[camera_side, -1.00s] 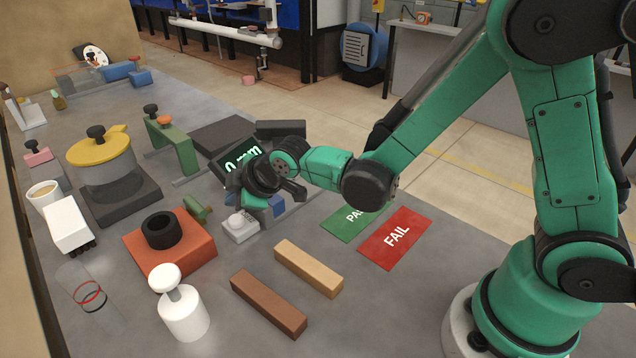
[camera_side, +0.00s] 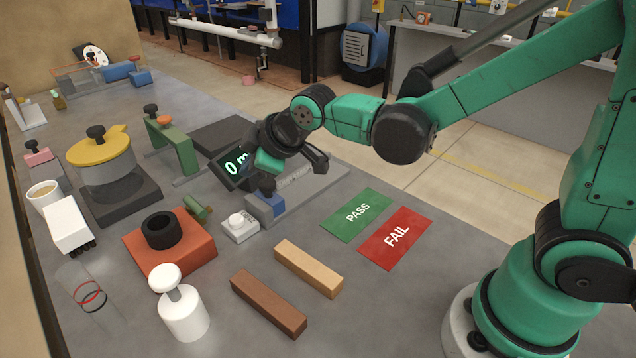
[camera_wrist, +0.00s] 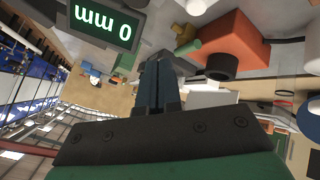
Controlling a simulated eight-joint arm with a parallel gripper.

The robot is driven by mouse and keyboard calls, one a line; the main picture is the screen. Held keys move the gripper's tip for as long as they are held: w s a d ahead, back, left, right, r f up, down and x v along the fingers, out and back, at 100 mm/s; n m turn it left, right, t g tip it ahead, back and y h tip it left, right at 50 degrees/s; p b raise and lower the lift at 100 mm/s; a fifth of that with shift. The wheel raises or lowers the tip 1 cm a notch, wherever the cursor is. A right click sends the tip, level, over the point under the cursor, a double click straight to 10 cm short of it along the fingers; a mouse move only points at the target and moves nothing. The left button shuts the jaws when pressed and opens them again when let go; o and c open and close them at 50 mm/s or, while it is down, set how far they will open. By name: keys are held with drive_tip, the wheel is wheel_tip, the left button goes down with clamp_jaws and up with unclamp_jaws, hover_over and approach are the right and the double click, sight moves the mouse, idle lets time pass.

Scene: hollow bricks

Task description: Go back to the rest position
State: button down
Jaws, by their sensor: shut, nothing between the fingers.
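My gripper (camera_side: 268,182) hangs above the grey measuring bench, beside the dark display (camera_side: 232,167) with green digits. In the wrist view its fingers (camera_wrist: 156,85) are closed together with nothing between them. The display also shows upside down in the wrist view (camera_wrist: 103,20), reading "0 mm". The measuring device (camera_side: 300,187) has a blue block (camera_side: 270,205) at its near end, partly behind the gripper. No rest position is marked in view.
A green PASS mat (camera_side: 357,213) and a red FAIL mat (camera_side: 396,238) lie right of the device. A tan bar (camera_side: 308,268) and brown bar (camera_side: 268,303) lie in front. A small white-button box (camera_side: 239,227) and an orange block (camera_side: 170,250) with a black ring stand left.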

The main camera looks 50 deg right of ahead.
drive_tip(key=s+d+r+m, duration=0.1)
drive_tip(key=s+d+m, duration=0.3)
drive_tip(key=s, duration=0.2)
drive_tip(key=s+d+m+g+h, duration=0.1)
drive_tip(key=s+d+m, duration=0.2)
drive_tip(key=s+m, duration=0.2)
drive_tip(key=shift+s+d+r+g, duration=0.3)
drive_tip(key=shift+s+d+r, duration=0.1)
drive_tip(key=shift+s, duration=0.45)
